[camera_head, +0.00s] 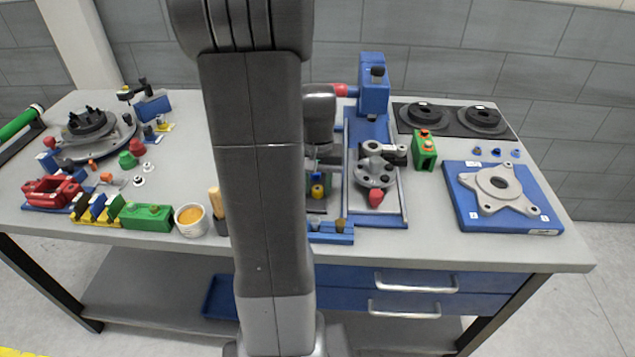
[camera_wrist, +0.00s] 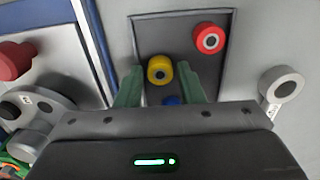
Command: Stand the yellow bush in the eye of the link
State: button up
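The yellow bush (camera_wrist: 160,69) is a short ring with a dark hole, on a dark tray (camera_wrist: 192,20) in the wrist view. It also shows in the head view (camera_head: 317,190), below my gripper. My gripper (camera_wrist: 160,78) is open, with one green finger on each side of the yellow bush and gaps between. A grey ring-shaped eye (camera_wrist: 279,84) with a narrow shank, apparently the link, lies right of the tray in the wrist view. I cannot make it out in the head view, where my arm blocks much of the table.
A red bush (camera_wrist: 208,38) and a partly hidden blue bush (camera_wrist: 171,100) share the tray. A blue fixture (camera_head: 390,208) with a grey disc and red knob stands beside it. A green block (camera_head: 424,152) and blue plate (camera_head: 540,221) are further right.

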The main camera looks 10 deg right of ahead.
aim_at(318, 188)
jog(key=shift+c, duration=0.2)
grip_shut()
jog(key=shift+r, duration=0.1)
jog(key=shift+r+p, duration=0.9)
jog(key=shift+r, duration=0.05)
jog(key=shift+r, duration=0.1)
notch_tip(318, 188, up, 3)
jog(key=p, duration=0.2)
jog(key=shift+p, duration=0.3)
